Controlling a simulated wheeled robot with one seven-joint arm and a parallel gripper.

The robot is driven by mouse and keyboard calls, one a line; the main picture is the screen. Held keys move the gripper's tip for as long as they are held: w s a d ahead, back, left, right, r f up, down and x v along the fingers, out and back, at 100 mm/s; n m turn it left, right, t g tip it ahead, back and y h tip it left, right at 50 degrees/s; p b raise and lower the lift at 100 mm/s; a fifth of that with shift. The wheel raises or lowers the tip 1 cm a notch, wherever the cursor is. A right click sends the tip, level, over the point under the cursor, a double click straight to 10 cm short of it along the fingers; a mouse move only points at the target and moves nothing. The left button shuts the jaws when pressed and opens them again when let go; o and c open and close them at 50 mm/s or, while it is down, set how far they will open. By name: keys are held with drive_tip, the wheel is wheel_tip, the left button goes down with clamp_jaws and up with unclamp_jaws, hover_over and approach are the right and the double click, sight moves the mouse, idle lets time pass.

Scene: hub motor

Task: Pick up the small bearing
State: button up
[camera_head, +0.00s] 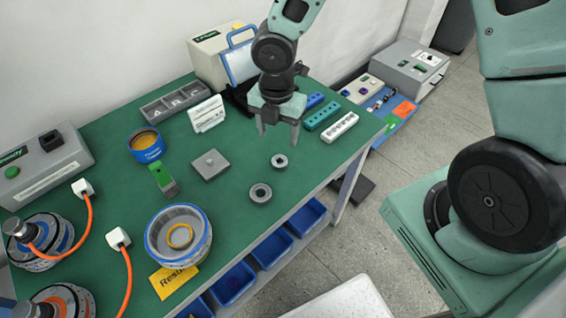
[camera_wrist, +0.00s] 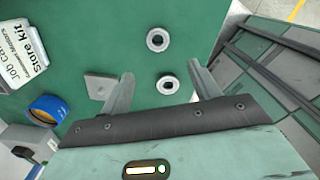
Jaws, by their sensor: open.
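Two grey metal rings lie flat on the green bench mat. The small bearing (camera_head: 279,161) looks like the farther, smaller one. A wider ring (camera_head: 260,193) lies nearer and a little left of it. In the wrist view the small bearing (camera_wrist: 158,40) appears as the upper ring, beyond the fingertips, and the wider ring (camera_wrist: 168,84) as the lower one, between the fingers. The two look nearly equal in size there. My gripper (camera_head: 280,136) is open and empty, pointing down above the mat, apart from both rings.
A grey block (camera_head: 210,165) and a green-and-grey piece (camera_head: 163,178) lie left of the rings. A blue tub (camera_head: 146,145), a white card (camera_head: 207,113) and a blue-rimmed motor housing (camera_head: 178,235) stand around. Slotted strips (camera_head: 339,127) lie right. The mat around the rings is clear.

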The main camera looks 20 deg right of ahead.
hover_over(280, 164)
drive_tip(key=f, duration=0.3)
drive_tip(key=s+a+f, duration=0.1)
drive_tip(key=f, duration=0.1)
drive_tip(key=shift+f+b, duration=0.2)
drive_tip(key=shift+b, duration=0.15)
drive_tip(key=f, duration=0.3)
drive_tip(key=w+d+f, duration=0.1)
drive_tip(key=f, duration=0.1)
drive_tip(key=shift+f, duration=0.25)
drive_tip(key=c, duration=1.2)
